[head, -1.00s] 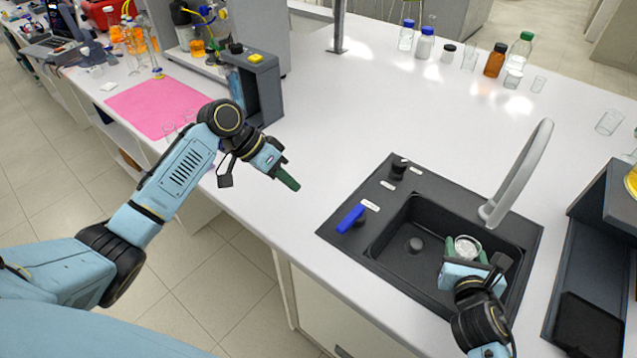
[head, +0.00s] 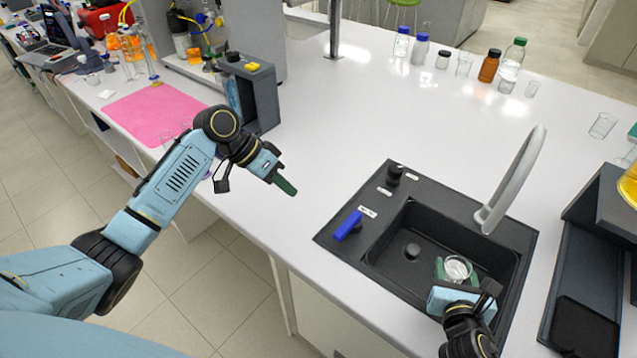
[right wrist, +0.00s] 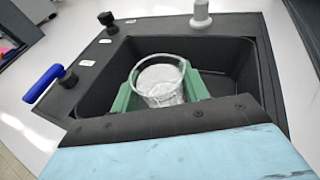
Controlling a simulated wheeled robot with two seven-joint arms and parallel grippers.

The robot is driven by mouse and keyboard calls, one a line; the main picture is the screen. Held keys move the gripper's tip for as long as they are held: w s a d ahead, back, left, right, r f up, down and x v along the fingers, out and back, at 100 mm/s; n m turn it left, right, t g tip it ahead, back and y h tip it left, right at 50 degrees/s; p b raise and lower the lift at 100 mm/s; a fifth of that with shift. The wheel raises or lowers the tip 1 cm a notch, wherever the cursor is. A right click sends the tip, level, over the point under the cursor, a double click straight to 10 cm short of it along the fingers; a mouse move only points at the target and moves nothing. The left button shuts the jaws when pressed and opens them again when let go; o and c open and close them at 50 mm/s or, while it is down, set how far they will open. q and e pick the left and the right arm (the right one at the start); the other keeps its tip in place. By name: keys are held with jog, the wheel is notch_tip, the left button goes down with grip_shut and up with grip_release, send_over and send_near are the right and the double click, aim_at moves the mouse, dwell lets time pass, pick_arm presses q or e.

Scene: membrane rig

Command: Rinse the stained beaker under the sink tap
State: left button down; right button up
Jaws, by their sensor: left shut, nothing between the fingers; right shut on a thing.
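The beaker (head: 458,268) is clear glass with a whitish look inside; it also shows in the right wrist view (right wrist: 160,85). My right gripper (head: 457,272) is shut on it, with green fingers on either side, and holds it upright in or over the black sink basin (head: 400,240). No water stream is visible. A blue lever (head: 348,225) sits on the sink's left rim. My left gripper (head: 285,186) is shut and empty, over the bench edge left of the sink.
Several bottles and glasses, including a brown bottle (head: 489,66), stand at the back of the bench. A dark rack (head: 585,265) stands right of the sink. A pink mat (head: 155,112) lies at the far left.

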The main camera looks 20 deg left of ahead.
aim_at(447, 276)
jog(key=shift+s+a, duration=0.2)
jog(key=shift+s, duration=0.75)
jog(key=shift+s+a, duration=0.2)
jog(key=shift+s, duration=0.7)
jog(key=shift+s+a+r+p, duration=0.15)
jog(key=shift+s+r+p, duration=0.7)
jog(key=shift+p, duration=0.2)
jog(key=s, duration=0.1)
jog(key=s+r+p, duration=0.2)
jog(key=shift+s+a+r, duration=0.1)
jog(key=shift+a+r, duration=0.1)
jog(key=shift+a, duration=0.1)
dwell(0.7)
